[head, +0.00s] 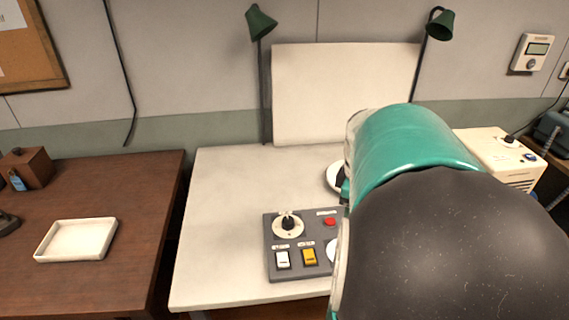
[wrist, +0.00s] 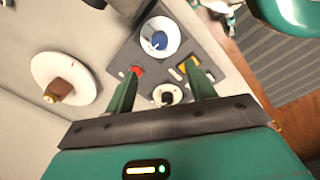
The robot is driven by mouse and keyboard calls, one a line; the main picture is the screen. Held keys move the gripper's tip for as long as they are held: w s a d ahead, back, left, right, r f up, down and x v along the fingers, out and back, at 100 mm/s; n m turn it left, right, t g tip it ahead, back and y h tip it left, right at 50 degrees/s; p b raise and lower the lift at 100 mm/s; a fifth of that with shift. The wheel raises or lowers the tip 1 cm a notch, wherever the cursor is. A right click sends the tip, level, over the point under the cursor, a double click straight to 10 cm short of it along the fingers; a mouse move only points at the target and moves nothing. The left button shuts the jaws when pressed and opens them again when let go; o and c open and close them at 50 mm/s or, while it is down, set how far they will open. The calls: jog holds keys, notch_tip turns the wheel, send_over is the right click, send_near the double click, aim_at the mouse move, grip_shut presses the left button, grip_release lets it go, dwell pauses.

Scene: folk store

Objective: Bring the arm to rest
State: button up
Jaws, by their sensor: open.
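My arm, teal and black, fills the right of the head view and hides my gripper there. In the wrist view my gripper (wrist: 163,72) is open, its two green fingers apart with nothing between them, over a grey control panel (wrist: 128,55). The panel (head: 272,245) also shows in the head view on the pale table, partly covered by my arm. It has a black knob (head: 288,223), a red button (head: 330,221), a white switch (head: 282,259) and a yellow switch (head: 309,257). A blue knob (wrist: 158,40) on a white dial shows in the wrist view.
A white round plate (wrist: 78,70) with a brown piece (wrist: 60,90) on it lies beside the panel. Two green lamps (head: 261,22) flank an upright board (head: 340,90). A white tray (head: 75,240) lies on the brown table at left. The pale table's left part is clear.

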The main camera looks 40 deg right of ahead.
jog(key=w+a+r+m+t, duration=0.1)
jog(key=a+r+m+t, duration=0.1)
jog(key=a, duration=1.3)
jog(key=w+a+r+m+t, duration=0.1)
jog(key=a+r+m+t, duration=0.2)
jog(key=a, duration=1.2)
jog(key=shift+w+y, duration=0.2)
jog(key=shift+y, duration=0.1)
jog(key=shift+d, duration=0.1)
jog(key=c, duration=0.4)
jog(key=shift+d, duration=0.2)
